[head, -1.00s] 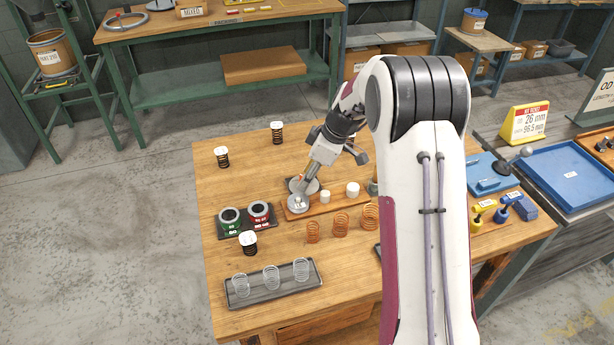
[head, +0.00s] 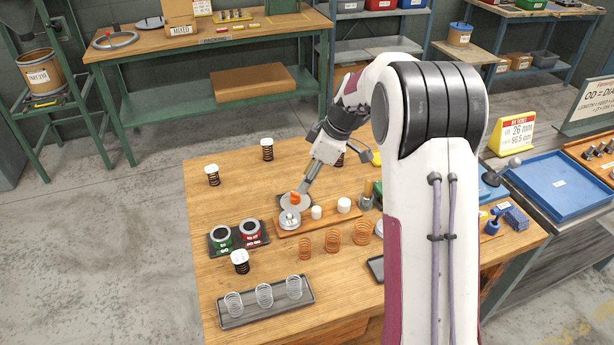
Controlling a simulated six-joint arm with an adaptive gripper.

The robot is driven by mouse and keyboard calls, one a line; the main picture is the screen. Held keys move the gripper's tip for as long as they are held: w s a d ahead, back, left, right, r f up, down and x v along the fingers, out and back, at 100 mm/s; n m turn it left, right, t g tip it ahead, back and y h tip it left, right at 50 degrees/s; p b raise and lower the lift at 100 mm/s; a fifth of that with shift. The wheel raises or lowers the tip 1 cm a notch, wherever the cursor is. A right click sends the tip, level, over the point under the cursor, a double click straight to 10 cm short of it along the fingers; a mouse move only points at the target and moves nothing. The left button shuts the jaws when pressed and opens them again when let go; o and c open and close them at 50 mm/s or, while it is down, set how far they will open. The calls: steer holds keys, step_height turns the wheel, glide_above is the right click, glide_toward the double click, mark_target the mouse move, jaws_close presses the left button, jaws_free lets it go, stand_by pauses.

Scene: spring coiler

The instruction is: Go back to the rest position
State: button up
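My gripper (head: 304,187) points down and left at the middle of the wooden workbench (head: 225,172). Whether the fingertips touch the orange piece is too small to tell, and so is whether the fingers are open or shut. My arm comes in from the right and hides part of the bench's right side.
A wooden strip (head: 328,225) with white cylinders lies before the gripper. Copper springs (head: 333,241), a tray of pale springs (head: 222,314) and red and green ring gauges (head: 250,232) are in front. Black springs with white caps (head: 212,175) stand at left.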

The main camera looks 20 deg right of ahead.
steer(key=shift+m, duration=0.3)
steer(key=s+f+m, duration=0.1)
steer(key=s+m, duration=0.1)
steer(key=s+f+m+g, duration=0.1)
steer(key=s+m, duration=0.1)
steer(key=shift+d+f, duration=0.1)
steer(key=shift+f, duration=0.1)
steer(key=s+m, duration=0.1)
steer(key=s, duration=0.2)
steer(key=shift+s+r+m+h, duration=0.15)
steer(key=shift+r+m+h, duration=0.15)
steer(key=shift+r+m, duration=0.1)
steer(key=s+a+r+m+t+h, duration=0.1)
steer(key=s+r, duration=0.4)
steer(key=s, duration=0.5)
steer(key=s+a+r+m+t+h, duration=0.1)
steer(key=s+r, duration=0.4)
steer(key=s, duration=0.5)
steer(key=s+a+r+m+t, duration=0.1)
steer(key=s+a+r, duration=0.4)
steer(key=s, duration=0.5)
steer(key=shift+m+t+h, duration=0.3)
steer(key=shift+m+h, duration=0.1)
steer(key=shift+m, duration=0.5)
steer(key=shift+s, duration=0.1)
